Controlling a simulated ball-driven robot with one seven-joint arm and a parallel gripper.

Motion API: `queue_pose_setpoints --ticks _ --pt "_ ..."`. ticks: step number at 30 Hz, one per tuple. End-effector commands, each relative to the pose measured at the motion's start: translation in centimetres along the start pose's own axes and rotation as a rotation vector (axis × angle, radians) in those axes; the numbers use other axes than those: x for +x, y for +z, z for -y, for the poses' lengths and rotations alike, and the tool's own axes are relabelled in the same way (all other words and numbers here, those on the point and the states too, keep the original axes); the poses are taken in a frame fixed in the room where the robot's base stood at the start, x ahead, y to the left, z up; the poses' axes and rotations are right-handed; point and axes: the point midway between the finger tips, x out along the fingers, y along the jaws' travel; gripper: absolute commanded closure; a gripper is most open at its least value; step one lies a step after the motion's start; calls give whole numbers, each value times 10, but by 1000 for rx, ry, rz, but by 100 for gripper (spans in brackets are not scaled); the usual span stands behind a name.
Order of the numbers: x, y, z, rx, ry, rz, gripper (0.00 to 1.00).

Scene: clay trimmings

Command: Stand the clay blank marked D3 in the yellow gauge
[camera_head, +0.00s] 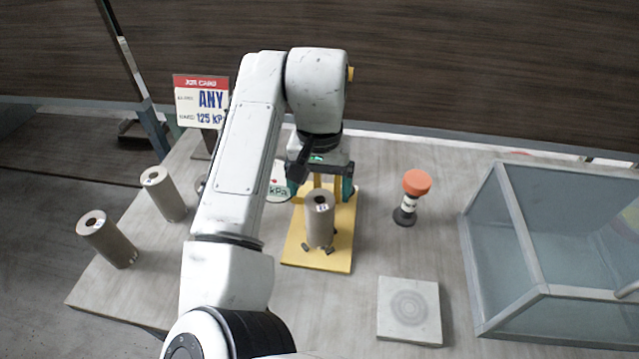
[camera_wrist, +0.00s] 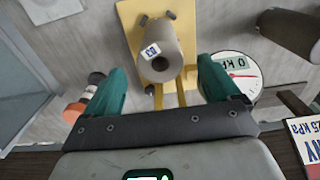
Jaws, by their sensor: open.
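A grey-brown clay blank (camera_head: 319,222) with a hole in its top stands upright on the yellow gauge (camera_head: 340,262), between small dark stops at its foot. It also shows in the wrist view (camera_wrist: 160,40), with a small white label that seems to end in 3; I cannot read the letter surely. The yellow gauge (camera_wrist: 128,14) lies under it there, with yellow posts beside the blank. My gripper (camera_wrist: 163,80) is open, its teal fingers apart and empty, with the blank beyond them. In the head view my gripper (camera_head: 322,180) is just behind and above the blank, partly hidden.
Two more blanks (camera_head: 163,194) (camera_head: 107,239) stand at the left. A dial (camera_wrist: 238,68) reading 0 kPa is beside the gauge. An orange-topped stamp (camera_head: 417,182), a square slab (camera_head: 409,311) and a glass-walled box (camera_head: 516,240) are at the right. A job card (camera_head: 200,101) stands behind.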

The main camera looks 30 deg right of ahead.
Motion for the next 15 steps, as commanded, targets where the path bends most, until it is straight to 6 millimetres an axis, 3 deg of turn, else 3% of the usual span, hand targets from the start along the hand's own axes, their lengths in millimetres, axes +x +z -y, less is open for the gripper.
queue_pose_setpoints --ticks 1,6,15 --pt "-11 0 0 0 1 0 11" --pt "-23 0 0 -1 1 -1 11" --pt "-27 0 0 -1 0 -1 11"
